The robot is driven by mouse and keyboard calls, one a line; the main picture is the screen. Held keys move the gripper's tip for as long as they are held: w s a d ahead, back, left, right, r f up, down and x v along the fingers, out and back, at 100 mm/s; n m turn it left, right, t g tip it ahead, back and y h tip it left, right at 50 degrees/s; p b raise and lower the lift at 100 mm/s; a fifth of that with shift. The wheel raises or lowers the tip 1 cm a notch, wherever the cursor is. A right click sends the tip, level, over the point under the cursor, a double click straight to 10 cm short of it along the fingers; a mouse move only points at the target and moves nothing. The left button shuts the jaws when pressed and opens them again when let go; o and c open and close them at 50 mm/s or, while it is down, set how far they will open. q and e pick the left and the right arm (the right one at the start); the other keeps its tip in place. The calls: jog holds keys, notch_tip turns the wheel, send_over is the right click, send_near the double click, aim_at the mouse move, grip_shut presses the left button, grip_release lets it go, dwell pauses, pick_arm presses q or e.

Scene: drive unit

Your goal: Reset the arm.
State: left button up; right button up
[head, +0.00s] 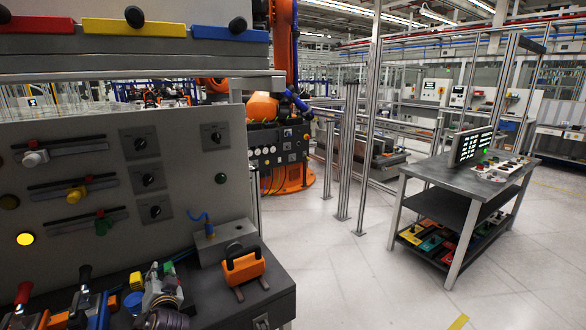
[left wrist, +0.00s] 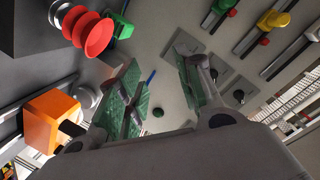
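My left gripper (head: 160,277) is at the bottom left of the head view, low over the drive unit's bench. In the left wrist view its two green-padded fingers (left wrist: 160,88) stand apart with nothing between them, facing the grey panel (left wrist: 150,30). An orange robot arm (head: 284,40) stands behind the unit. My right gripper is not in view.
An orange handle (head: 243,265) stands on the bench right of my gripper. Levers with red and black grips (head: 23,294) stand at the left. A red bellows-shaped part (left wrist: 88,32) is near the fingers in the wrist view.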

pick_arm(q)
jog(key=s+d+f+g+h, duration=0.3)
jog(key=s+d+f, duration=0.25)
jog(key=s, duration=0.45)
jog(key=s+d+f+g+h, duration=0.35)
jog(key=s+d+f, duration=0.2)
jog(key=s, duration=0.35)
jog(key=s+d+f+g+h, duration=0.35)
jog(key=s+d, duration=0.25)
jog(key=s, duration=0.4)
notch_tip(320, 180, down, 34)
jog(key=s+a+g+y, duration=0.1)
jog(key=s, duration=0.1)
jog(key=s+a+f, duration=0.2)
jog(key=s+f, duration=0.7)
jog(key=s, duration=0.2)
jog(key=s+a+f+g, duration=0.1)
jog(key=s+a+f, duration=0.2)
jog(key=s+f, duration=0.7)
jog(key=shift+s+a+f+m, duration=0.15)
jog(key=shift+s+f+m, duration=0.05)
jog(key=shift+s+m, duration=0.25)
